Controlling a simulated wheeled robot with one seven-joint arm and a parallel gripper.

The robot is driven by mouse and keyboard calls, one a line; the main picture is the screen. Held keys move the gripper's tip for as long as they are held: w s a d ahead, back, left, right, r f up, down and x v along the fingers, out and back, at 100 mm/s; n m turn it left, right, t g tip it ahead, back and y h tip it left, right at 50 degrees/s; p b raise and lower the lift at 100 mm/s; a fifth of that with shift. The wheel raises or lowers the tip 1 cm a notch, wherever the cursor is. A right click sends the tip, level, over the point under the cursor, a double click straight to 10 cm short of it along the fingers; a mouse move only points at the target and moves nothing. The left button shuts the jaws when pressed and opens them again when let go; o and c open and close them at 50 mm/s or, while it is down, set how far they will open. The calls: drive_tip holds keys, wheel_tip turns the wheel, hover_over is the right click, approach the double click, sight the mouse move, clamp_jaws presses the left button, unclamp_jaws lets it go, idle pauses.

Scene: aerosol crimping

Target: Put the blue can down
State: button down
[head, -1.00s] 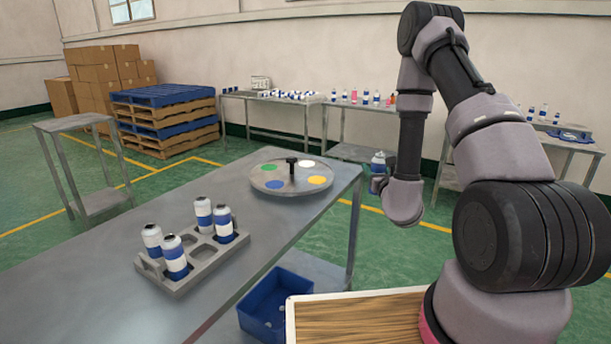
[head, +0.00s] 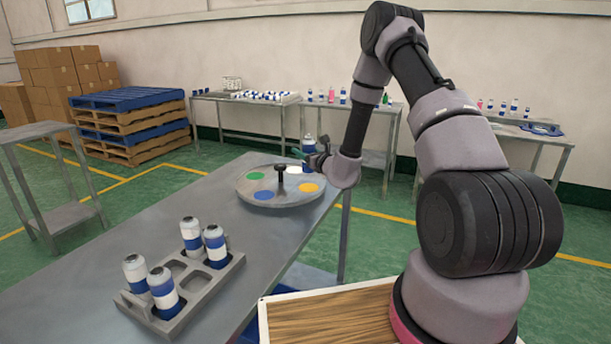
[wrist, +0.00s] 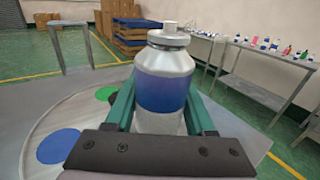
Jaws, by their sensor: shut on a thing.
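My gripper (head: 318,157) is shut on the blue can, its green fingers on either side of the can. The blue can (wrist: 165,82) is upright, silver-white with a broad blue band and a white top. In the head view the blue can (head: 308,145) is at the back right of the round turntable (head: 245,198), by the white spot (head: 295,169). The can's base is hidden, so I cannot tell whether it touches the turntable. The turntable also has green (head: 255,175), blue (head: 264,195) and yellow (head: 307,188) spots.
A dark central post (head: 281,178) stands on the turntable. A grey rack (head: 198,288) with several blue-and-white cans stands nearer on the metal table (head: 120,250). Side tables with bottles (head: 245,97) line the wall. Pallets (head: 130,125) and boxes stand at back left.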

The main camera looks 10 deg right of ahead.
drive_tip(key=shift+f, duration=3.1)
drive_tip(key=shift+s+f, duration=0.1)
drive_tip(key=shift+c, duration=1.3)
unclamp_jaws()
drive_tip(key=shift+f, duration=0.1)
